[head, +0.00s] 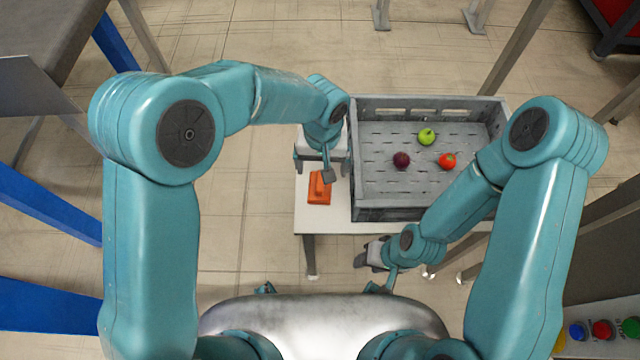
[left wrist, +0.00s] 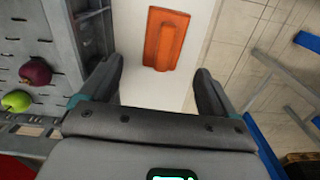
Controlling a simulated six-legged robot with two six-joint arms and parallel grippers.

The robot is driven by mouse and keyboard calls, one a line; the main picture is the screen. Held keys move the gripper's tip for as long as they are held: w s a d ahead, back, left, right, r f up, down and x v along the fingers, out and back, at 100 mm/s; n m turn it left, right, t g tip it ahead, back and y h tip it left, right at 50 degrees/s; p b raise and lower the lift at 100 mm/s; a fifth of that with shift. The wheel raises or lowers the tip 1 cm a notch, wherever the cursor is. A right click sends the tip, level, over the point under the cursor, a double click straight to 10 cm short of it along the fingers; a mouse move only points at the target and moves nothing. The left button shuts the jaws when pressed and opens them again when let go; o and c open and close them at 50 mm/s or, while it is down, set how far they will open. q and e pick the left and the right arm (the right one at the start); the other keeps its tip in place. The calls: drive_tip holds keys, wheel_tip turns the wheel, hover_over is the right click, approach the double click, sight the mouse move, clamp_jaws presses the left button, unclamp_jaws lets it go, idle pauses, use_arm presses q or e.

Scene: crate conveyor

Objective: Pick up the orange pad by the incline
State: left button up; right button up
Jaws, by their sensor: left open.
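The orange pad (head: 319,190) lies on a small white table, left of the grey crate. It is a flat rectangle with a raised bar along its middle, and it also shows in the left wrist view (left wrist: 166,39). My left gripper (head: 325,170) is above the table by the pad's far end. In the left wrist view its two fingers (left wrist: 158,88) are apart with nothing between them, and the pad lies beyond their tips. My right gripper (head: 370,257) is below the table's near edge, right of the pad; its fingers are too small to judge. No incline is clearly identifiable.
The grey crate (head: 435,213) stands on the white table (head: 305,222) right of the pad and holds a green apple (head: 426,136), a dark red fruit (head: 401,160) and a red fruit (head: 447,160). Blue-legged structures stand at the left. A button panel (head: 602,335) is at lower right.

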sight(320, 185)
use_arm(q)
drive_tip(key=f, duration=0.5)
drive_tip(key=shift+s+a+f, duration=0.15)
drive_tip(key=shift+s+f, duration=0.05)
drive_tip(key=shift+f, duration=0.05)
drive_tip(key=c, duration=1.1)
